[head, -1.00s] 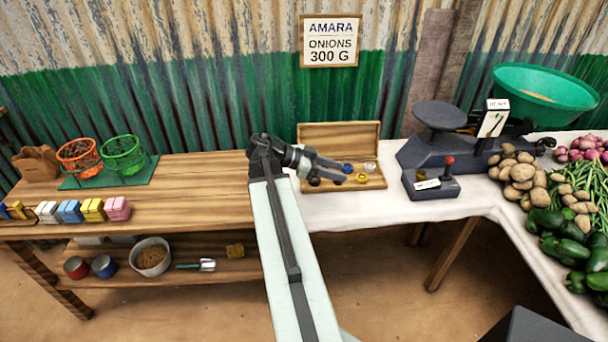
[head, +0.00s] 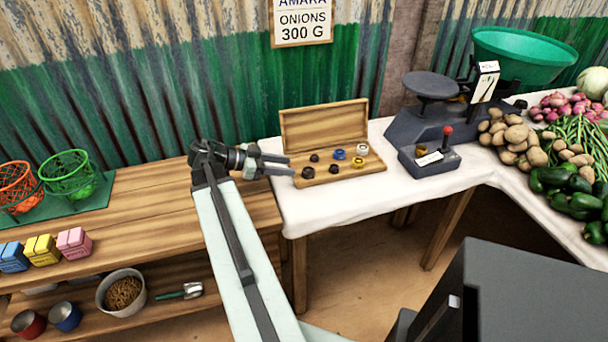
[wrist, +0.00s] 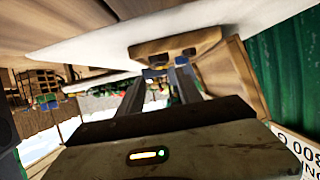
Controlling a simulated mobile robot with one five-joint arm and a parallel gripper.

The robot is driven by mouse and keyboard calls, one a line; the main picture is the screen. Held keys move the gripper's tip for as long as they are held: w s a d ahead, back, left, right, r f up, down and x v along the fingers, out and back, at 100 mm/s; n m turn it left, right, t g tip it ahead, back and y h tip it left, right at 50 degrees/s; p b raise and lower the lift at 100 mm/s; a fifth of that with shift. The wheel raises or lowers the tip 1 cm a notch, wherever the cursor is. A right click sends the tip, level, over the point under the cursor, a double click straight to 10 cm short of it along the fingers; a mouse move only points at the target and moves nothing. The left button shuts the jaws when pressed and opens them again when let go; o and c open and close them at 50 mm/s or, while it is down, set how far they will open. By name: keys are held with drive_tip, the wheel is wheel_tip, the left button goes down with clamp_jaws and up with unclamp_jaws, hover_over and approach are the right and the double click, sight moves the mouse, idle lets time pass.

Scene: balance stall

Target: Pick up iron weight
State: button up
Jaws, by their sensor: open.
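An open wooden weight box (head: 372,166) stands on the white cloth, its lid raised at the back. In it lie dark weights: one at the back left (head: 314,158), one at the front left (head: 308,172) and one nearer the middle (head: 334,169). They look like iron, but I cannot read any marks. A blue weight (head: 339,154), a silvery weight (head: 362,150) and a yellow weight (head: 358,163) lie beside them. My gripper (head: 291,165) is open and empty at the box's left edge, pointing right. The wrist view shows the box (wrist: 178,44) beyond the open fingers (wrist: 160,84).
A dark scale (head: 418,125) with a red-knobbed unit (head: 430,160) stands right of the box. Potatoes (head: 512,140) and peppers (head: 570,192) lie farther right. The wooden bench (head: 150,215) is on the left. White cloth (head: 330,206) in front of the box is clear.

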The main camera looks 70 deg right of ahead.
sight(306, 170)
drive_tip(key=shift+b+x, duration=0.4)
drive_tip(key=shift+x, duration=0.8)
drive_tip(key=s+d+f+b, duration=0.2)
drive_tip(key=shift+s+d+f+b, duration=0.2)
drive_tip(key=shift+s+f+b, duration=0.15)
drive_tip(key=shift+s+f, duration=0.05)
drive_tip(key=shift+s+d, duration=0.2)
drive_tip(key=shift+s, duration=0.05)
drive_tip(key=shift+r, duration=0.1)
clamp_jaws()
